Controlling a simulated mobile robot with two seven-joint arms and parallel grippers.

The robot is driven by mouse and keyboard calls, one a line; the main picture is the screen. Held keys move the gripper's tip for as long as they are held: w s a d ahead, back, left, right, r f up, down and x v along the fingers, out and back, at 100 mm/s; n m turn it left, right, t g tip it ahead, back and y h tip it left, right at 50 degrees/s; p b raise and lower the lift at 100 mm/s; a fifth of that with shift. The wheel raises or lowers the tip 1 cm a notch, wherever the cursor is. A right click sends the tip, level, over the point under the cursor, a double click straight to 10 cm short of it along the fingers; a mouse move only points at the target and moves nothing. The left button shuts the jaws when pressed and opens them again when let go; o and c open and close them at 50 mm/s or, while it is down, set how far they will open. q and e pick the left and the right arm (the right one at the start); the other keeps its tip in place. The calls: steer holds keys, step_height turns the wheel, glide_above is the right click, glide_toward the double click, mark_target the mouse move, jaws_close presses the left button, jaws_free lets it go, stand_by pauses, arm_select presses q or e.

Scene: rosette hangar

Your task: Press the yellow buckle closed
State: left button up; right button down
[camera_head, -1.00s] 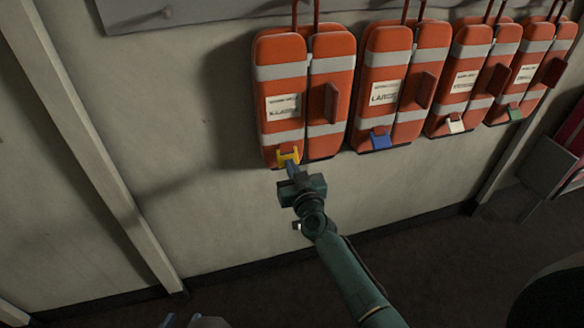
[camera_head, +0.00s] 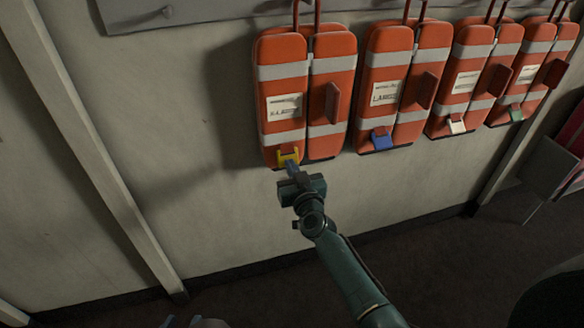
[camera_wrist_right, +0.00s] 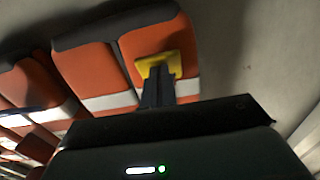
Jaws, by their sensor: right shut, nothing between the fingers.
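The yellow buckle (camera_head: 288,155) sits at the bottom of the leftmost orange life vest (camera_head: 281,82), between its lower edge and the white band. It also shows in the right wrist view (camera_wrist_right: 177,62). My right gripper (camera_head: 290,166) is shut and empty. Its fingertips are at the buckle's lower middle and cover part of it; in the right wrist view the fingers (camera_wrist_right: 157,78) overlap the buckle's face. I cannot tell whether they press on it or whether the buckle is latched. Only the tips of my left gripper (camera_head: 185,321) show at the bottom left edge; its opening is unclear.
More orange vests hang to the right, with a blue buckle (camera_head: 381,141), a white buckle (camera_head: 456,126) and a green buckle (camera_head: 515,115). A grey rail (camera_head: 240,12) runs above them. A pale post (camera_head: 95,165) stands left. The wall below the vests is bare.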

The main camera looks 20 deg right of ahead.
steer(key=shift+w, duration=0.4)
steer(key=shift+f, duration=0.1)
stand_by(0.4)
steer(key=shift+w, duration=0.2)
steer(key=shift+s, duration=0.15)
steer(key=s+p, duration=0.4)
steer(key=s, duration=0.4)
steer(key=shift+s+d, duration=0.15)
steer(key=shift+s, duration=0.25)
stand_by(0.4)
stand_by(0.7)
